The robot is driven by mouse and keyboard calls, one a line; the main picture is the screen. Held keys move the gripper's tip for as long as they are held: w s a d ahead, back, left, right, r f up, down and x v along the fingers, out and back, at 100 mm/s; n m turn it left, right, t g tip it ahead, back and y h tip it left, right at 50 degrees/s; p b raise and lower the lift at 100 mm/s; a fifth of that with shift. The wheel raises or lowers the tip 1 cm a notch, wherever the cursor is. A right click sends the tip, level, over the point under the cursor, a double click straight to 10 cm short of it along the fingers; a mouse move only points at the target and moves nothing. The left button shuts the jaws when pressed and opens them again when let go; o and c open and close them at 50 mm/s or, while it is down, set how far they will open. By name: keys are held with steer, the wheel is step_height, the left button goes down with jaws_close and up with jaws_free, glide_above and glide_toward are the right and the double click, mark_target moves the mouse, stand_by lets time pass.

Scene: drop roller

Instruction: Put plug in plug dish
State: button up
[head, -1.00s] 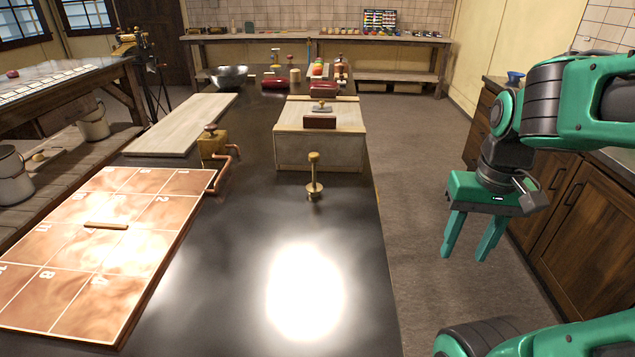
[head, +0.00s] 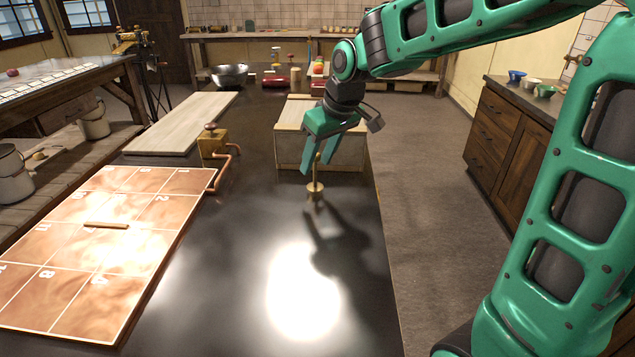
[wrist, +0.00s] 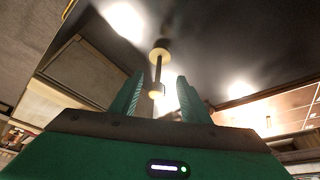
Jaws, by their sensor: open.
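A brass piece with a round base, thin stem and knob (head: 314,191) stands upright on the dark table; it looks like the plug. My gripper (head: 318,170) is open above it, fingers pointing down around its upper part. In the wrist view the brass piece (wrist: 158,70) shows between the two open fingers (wrist: 160,88), its knob near the fingertips. I see no clear gap or contact between fingers and stem. I cannot tell which thing is the plug dish.
A pale wooden box (head: 290,148) stands just behind my gripper. A brass tank with a copper pipe (head: 213,145) and a numbered copper-coloured board (head: 60,255) lie left. Small bowls (head: 517,76) stand on the right counter. The table's near part is clear.

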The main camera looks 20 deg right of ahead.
mark_target(311, 185)
steer(key=shift+x, duration=3.35)
steer(key=shift+w+d+r, duration=0.1)
jaws_close()
